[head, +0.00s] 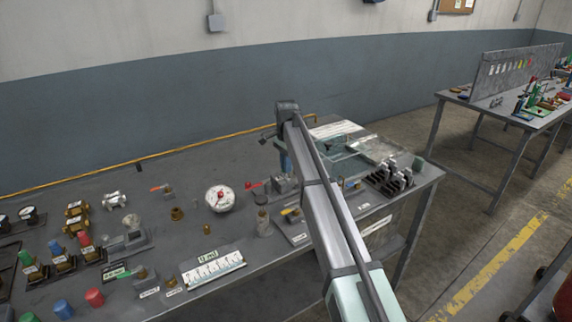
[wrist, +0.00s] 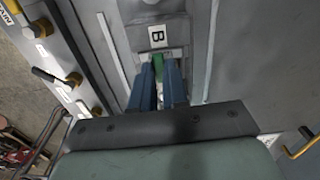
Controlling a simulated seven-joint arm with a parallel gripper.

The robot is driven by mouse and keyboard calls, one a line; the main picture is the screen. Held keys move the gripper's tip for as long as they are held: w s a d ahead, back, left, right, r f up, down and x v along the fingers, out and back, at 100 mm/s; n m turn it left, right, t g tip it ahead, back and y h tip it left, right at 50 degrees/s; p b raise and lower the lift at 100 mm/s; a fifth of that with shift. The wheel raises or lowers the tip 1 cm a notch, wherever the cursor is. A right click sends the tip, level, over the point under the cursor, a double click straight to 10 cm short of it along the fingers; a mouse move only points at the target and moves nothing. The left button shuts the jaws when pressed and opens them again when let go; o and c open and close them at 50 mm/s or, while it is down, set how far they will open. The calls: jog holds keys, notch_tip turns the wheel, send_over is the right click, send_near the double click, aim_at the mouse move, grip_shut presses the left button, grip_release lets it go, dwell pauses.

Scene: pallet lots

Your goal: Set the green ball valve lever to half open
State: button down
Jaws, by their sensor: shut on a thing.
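In the wrist view, my gripper (wrist: 159,72) has its two blue fingers closed on either side of a small green piece (wrist: 158,64), which looks like the green lever. Only a short part of it shows between the fingers; its valve body and its angle are hidden. A white plate marked B (wrist: 157,36) lies just beyond the fingertips. In the head view, my gripper (head: 285,162) points down at the back of the bench, and my arm hides what it holds.
In the wrist view, a brass valve with a black lever (wrist: 48,76) stands at the left.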

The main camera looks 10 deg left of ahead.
jog(key=shift+s+d, duration=0.1)
jog(key=n, duration=0.2)
jog(key=d+n, duration=0.1)
jog(key=n, duration=0.1)
jog(key=shift+s, duration=0.35)
jog(key=shift+s+d+n, duration=0.1)
jog(key=shift+d+n, duration=0.3)
jog(key=shift+n, duration=0.65)
jog(key=shift+s+d+n, duration=0.1)
jog(key=shift+d+n, duration=0.25)
jog(key=shift+n, duration=0.7)
jog(key=shift+w, duration=0.1)
jog(key=c, duration=1.1)
grip_release()
notch_tip(320, 180, up, 14)
jog(key=shift+f, duration=0.1)
